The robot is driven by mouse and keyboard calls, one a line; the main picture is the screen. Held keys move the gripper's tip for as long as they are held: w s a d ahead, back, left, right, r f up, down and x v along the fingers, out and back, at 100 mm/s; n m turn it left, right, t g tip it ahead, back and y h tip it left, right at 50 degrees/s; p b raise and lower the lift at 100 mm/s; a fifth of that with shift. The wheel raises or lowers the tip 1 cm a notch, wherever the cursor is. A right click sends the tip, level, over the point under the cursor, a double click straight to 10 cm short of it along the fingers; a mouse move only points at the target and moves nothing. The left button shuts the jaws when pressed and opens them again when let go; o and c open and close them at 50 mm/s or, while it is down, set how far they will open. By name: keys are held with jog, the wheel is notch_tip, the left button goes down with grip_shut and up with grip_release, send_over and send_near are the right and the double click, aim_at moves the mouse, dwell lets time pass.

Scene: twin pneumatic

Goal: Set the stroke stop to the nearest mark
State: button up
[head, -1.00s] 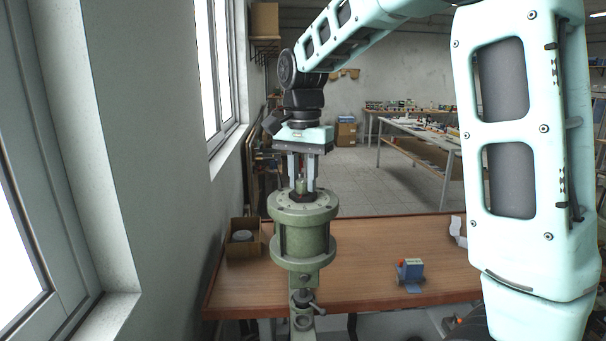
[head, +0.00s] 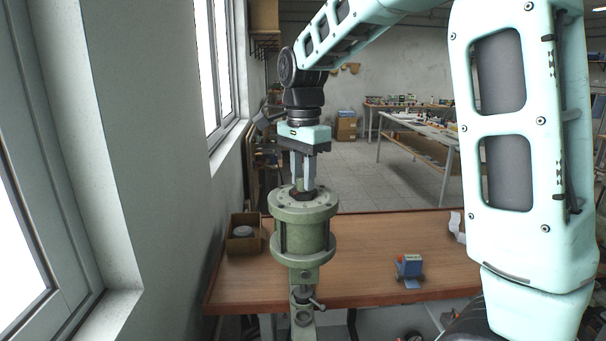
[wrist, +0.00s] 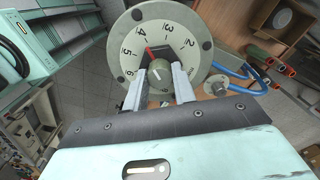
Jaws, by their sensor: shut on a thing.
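The green cylinder unit (head: 306,236) stands upright over the near part of the bench, with a flanged top and bottom. Its pale round dial face (wrist: 195,72) shows in the wrist view, with black numbers around it. The stroke stop knob (wrist: 159,74) is at the dial's middle and has a white line on top. A red pointer (wrist: 149,51) beside it points toward the upper left, near the 4. My gripper (head: 303,187) comes down from above, its two fingers shut on the knob; the fingers largely hide it in the head view.
A cardboard box (head: 243,238) with a round pale item stands left on the wooden bench (head: 365,242). A small blue device (head: 409,266) sits to the right. The wall and window are close on the left. Blue hoses (wrist: 237,76) run beside the dial.

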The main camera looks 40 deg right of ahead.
jog(key=shift+r, duration=0.1)
jog(key=o, duration=1)
notch_tip(320, 180, up, 17)
jog(key=shift+r+b, duration=0.15)
jog(key=shift+b, duration=1)
